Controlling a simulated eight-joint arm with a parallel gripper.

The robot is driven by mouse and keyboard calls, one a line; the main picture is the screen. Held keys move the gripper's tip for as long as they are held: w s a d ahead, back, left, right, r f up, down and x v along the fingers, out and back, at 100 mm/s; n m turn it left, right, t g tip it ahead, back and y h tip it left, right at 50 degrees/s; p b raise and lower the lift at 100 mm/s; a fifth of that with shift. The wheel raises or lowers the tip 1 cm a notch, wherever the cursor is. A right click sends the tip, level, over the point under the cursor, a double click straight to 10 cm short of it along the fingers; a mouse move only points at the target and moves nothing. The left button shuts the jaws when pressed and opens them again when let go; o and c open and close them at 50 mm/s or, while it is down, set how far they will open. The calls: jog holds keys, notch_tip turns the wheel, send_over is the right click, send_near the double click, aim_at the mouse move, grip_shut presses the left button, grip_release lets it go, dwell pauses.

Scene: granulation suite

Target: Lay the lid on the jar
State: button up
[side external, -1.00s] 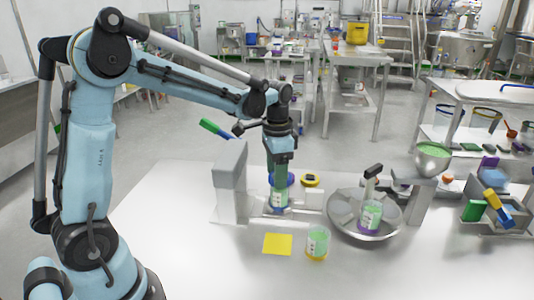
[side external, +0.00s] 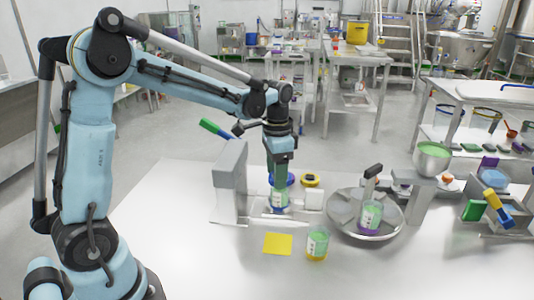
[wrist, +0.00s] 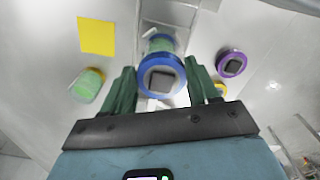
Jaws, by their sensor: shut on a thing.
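My gripper (side external: 281,177) points straight down over the worktop, its two green fingers on either side of a blue lid (wrist: 144,77). The wrist view shows this round lid with a dark square knob between the fingers. A clear jar (side external: 279,199) with green contents stands upright below the lid; part of it shows past the lid in the wrist view (wrist: 160,44). In the side view the blue rim is at the jar's top, but I cannot tell whether it touches or sits squarely. The fingers hide part of the lid.
A grey upright block (side external: 231,180) stands close left of the jar. A yellow square (side external: 278,244) and a yellow-based jar (side external: 317,245) are in front. A round pan (side external: 340,219) holds another jar.

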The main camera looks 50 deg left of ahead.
jog(key=shift+f, duration=0.9)
dwell(1.1)
jog(key=o, duration=1.3)
jog(key=shift+r, duration=4.05)
jog(key=shift+f, duration=0.15)
jog(key=shift+f, duration=3.25)
